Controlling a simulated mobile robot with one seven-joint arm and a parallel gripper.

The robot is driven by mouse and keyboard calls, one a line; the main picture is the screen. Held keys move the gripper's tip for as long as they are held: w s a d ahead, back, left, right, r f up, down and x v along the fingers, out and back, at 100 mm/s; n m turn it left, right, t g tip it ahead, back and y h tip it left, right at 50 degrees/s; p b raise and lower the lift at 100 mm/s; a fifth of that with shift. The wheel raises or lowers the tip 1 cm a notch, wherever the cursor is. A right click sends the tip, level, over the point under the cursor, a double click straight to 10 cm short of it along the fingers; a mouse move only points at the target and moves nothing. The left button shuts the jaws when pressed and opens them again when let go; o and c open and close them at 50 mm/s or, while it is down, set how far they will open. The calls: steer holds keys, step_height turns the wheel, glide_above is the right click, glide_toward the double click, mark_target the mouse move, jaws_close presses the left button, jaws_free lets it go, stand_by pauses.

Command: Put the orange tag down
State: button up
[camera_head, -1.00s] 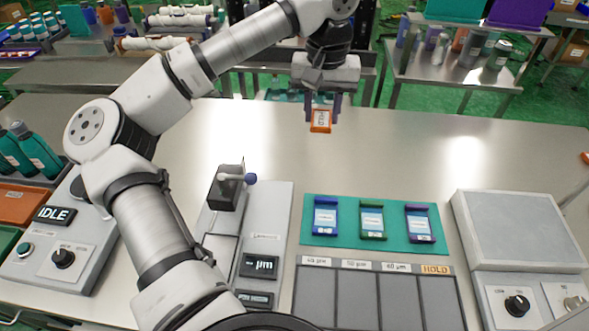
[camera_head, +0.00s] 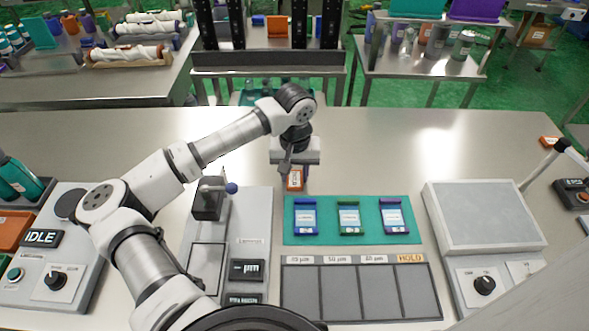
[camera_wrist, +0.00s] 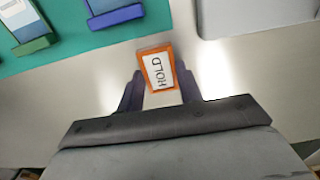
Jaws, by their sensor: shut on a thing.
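The orange tag (camera_head: 295,179) has a white label, which reads HOLD in the wrist view (camera_wrist: 158,72). My gripper (camera_head: 294,172) is shut on it, with one dark finger on each side of the tag in the wrist view (camera_wrist: 160,88). In the head view the tag is just behind the teal mat (camera_head: 300,236), near its left end. Whether the tag touches the table cannot be told.
In front is a grey tray (camera_head: 361,262) with several slots, one labelled HOLD (camera_head: 410,258). A grey scale-like device (camera_head: 480,215) is at right. Bare table (camera_head: 385,150) lies behind the mat.

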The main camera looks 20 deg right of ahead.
steer(key=shift+f+b, duration=0.2)
steer(key=shift+b, duration=0.1)
steer(key=o, duration=1)
steer(key=shift+r, duration=0.1)
steer(key=shift+c, duration=0.2)
